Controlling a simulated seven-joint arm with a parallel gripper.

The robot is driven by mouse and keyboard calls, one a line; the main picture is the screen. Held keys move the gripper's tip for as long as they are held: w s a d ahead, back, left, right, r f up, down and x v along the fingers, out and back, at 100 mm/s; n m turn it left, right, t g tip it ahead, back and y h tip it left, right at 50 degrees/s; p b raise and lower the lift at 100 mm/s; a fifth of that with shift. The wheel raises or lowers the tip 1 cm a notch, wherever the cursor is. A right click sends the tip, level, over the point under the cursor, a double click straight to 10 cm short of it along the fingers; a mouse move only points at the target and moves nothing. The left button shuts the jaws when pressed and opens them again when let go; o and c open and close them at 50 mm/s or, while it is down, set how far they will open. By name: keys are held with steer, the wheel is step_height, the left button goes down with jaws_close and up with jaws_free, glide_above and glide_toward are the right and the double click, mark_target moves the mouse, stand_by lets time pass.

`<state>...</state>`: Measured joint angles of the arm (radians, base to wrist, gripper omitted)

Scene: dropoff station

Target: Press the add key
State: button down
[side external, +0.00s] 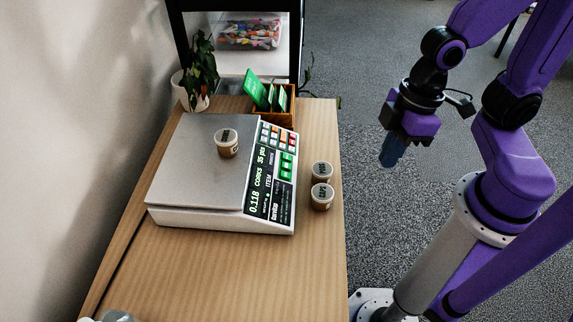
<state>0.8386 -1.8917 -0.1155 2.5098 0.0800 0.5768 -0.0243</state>
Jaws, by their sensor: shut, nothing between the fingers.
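A weighing scale (171,215) stands on the wooden table, with a flat metal plate (190,160) and a keypad panel (278,150) on its right side. The keypad has several green, white and red-orange keys; their labels are too small to read, so I cannot tell which is the add key. The display (259,188) shows "0.118", "CORKS" and "35 pts". A small labelled tub (227,144) sits on the plate. My gripper (388,161) is shut and empty, pointing down in the air right of the table, well apart from the scale.
Two labelled tubs (322,172) (322,197) stand right of the scale near the table's edge. Behind are a wooden box with green cards (266,97), a potted plant (200,75) and a bin of colourful items (250,34). The table's front (230,280) is mostly clear.

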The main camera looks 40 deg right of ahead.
steer(key=w+a+f+m+t+y, duration=0.2)
steer(key=w+a+f, duration=0.3)
steer(key=w, duration=0.1)
steer(key=m+t+h, duration=0.2)
steer(key=m+t, duration=0.1)
steer(key=t, duration=0.7)
glide_above(286, 166)
steer(key=s+d, duration=0.4)
steer(key=s, duration=0.1)
step_height(286, 166, down, 8)
steer(key=shift+w+f, duration=0.2)
steer(key=shift+a, duration=0.1)
steer(key=shift+w+a+f, duration=0.4)
steer(key=shift+f, duration=0.95)
steer(key=shift+w+a+f, duration=0.45)
steer(key=shift+f, duration=0.9)
steer(key=shift+w+a+f, duration=0.4)
steer(key=shift+f, duration=0.95)
steer(key=shift+f, duration=0.1)
